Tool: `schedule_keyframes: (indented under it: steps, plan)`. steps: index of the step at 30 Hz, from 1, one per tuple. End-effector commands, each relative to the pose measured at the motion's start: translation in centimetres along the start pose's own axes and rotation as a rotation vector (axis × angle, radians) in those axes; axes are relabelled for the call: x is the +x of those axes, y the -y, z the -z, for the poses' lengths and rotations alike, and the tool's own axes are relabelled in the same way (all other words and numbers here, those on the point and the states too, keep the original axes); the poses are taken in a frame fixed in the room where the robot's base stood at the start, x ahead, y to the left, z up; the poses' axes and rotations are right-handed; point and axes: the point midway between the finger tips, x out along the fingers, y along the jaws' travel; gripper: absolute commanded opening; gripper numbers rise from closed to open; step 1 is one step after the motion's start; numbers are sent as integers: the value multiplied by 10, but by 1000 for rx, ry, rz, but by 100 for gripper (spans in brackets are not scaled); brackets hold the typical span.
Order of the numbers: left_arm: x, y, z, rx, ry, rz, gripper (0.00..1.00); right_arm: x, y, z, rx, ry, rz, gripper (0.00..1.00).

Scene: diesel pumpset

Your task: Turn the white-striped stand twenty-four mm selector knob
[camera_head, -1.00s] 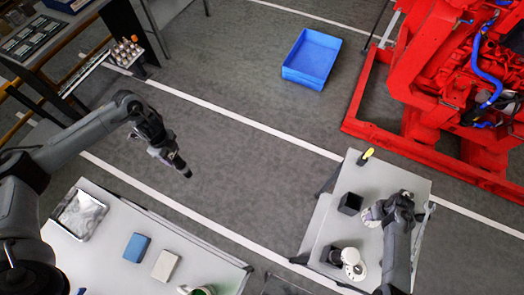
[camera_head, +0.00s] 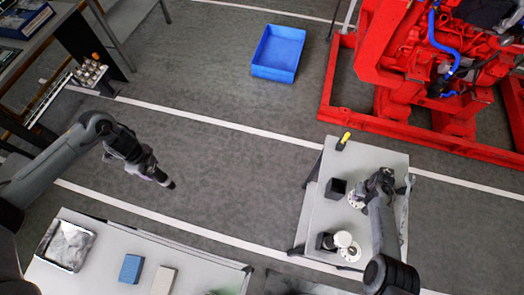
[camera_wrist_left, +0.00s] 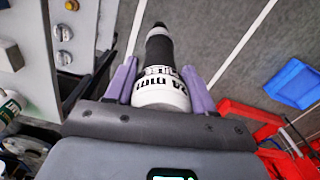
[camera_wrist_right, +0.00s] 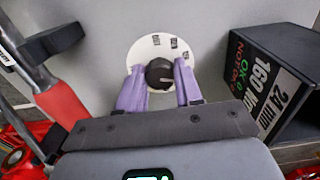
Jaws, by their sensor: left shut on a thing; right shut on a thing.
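The selector knob (camera_wrist_right: 159,73) is a round black knob on a white dial (camera_wrist_right: 148,49) with small printed labels, seen in the right wrist view. My right gripper (camera_wrist_right: 160,70) is shut on it, with a purple finger at each side. In the head view my right gripper (camera_head: 380,180) is over the grey stand top (camera_head: 375,153), and the dial (camera_head: 355,199) shows partly beside it. My left gripper (camera_wrist_left: 159,72) is shut on a black-and-white cylindrical tool (camera_wrist_left: 160,92) with "24 mm" on its white band. In the head view my left gripper (camera_head: 150,168) holds it over open floor.
A black box (camera_wrist_right: 262,75) printed "24 mm", "160 Nm" stands right of the knob. Another white-topped item (camera_head: 343,239) stands nearer on the stand. A blue bin (camera_head: 278,53) and red engine frame (camera_head: 430,134) stand beyond.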

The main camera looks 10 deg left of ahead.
Motion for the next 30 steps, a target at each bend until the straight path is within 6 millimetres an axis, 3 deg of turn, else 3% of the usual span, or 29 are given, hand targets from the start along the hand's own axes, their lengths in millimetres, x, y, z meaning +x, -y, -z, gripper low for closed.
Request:
schedule_keyframes:
  steps: [8, 9, 13, 23, 30]
  plan:
    - [0, 1, 0, 0, 0, 2, 0, 1, -1, -1, 1, 0, -1, 4]
    - [0, 1, 0, 0, 0, 2, 0, 1, -1, -1, 1, 0, -1, 41]
    - [-1, 1, 0, 0, 0, 2, 0, 1, -1, -1, 0, 0, -1, 60]
    - [-2, 1, 0, 0, 0, 2, 0, -2, 0, 0, -1, 0, 0, 60]
    - [-17, 1, 0, 0, 0, 2, 0, -25, 0, 0, -1, -2, -1, 60]
